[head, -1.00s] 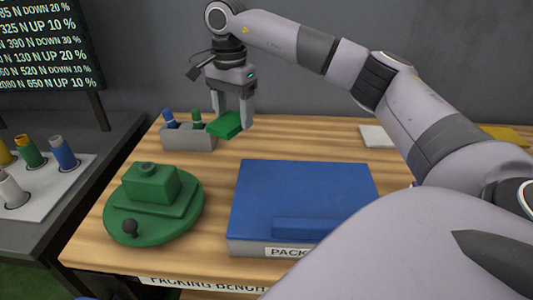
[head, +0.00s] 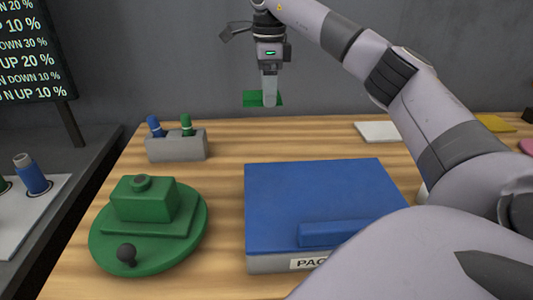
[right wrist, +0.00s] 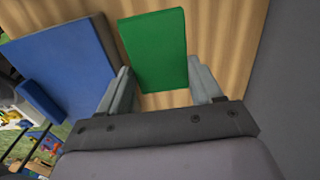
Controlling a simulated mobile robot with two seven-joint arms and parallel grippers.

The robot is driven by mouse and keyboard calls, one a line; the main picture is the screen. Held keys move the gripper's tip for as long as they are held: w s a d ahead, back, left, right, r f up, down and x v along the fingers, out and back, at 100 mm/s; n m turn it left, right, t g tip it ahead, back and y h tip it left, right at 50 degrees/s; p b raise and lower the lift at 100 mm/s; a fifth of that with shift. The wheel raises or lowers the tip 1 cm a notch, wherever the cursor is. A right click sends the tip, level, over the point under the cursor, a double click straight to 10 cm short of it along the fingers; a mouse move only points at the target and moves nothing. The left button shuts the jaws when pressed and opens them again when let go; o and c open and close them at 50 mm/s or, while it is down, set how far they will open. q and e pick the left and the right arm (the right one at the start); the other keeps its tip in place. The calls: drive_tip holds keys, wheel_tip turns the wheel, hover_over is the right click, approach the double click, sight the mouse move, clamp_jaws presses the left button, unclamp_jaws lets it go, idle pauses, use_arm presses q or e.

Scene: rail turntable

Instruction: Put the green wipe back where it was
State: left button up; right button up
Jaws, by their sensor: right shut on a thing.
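My right gripper (head: 268,102) is shut on the green wipe (head: 250,98), a flat green block, and holds it above the back of the wooden bench. In the right wrist view the green wipe (right wrist: 155,50) sits between the two fingers of the right gripper (right wrist: 160,68), with bench wood behind it. My left gripper is not in view.
A grey holder (head: 176,146) with a blue and a green marker stands back left. A round green turntable (head: 190,238) is in front of it. A blue-lidded box (head: 310,190) lies centre. White (head: 380,131) and yellow (head: 495,123) flat pieces lie back right. Bench wood (head: 310,135) behind the box is clear.

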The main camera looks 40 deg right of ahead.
sight(268, 158)
wheel_tip(268, 158, down, 16)
drive_tip(key=shift+b, duration=0.55)
drive_tip(key=shift+f, duration=0.1)
drive_tip(key=o, duration=0.9)
drive_tip(key=shift+o, duration=0.2)
wheel_tip(268, 158, up, 12)
drive_tip(key=shift+r+p, duration=0.15)
drive_tip(key=shift+p, duration=0.35)
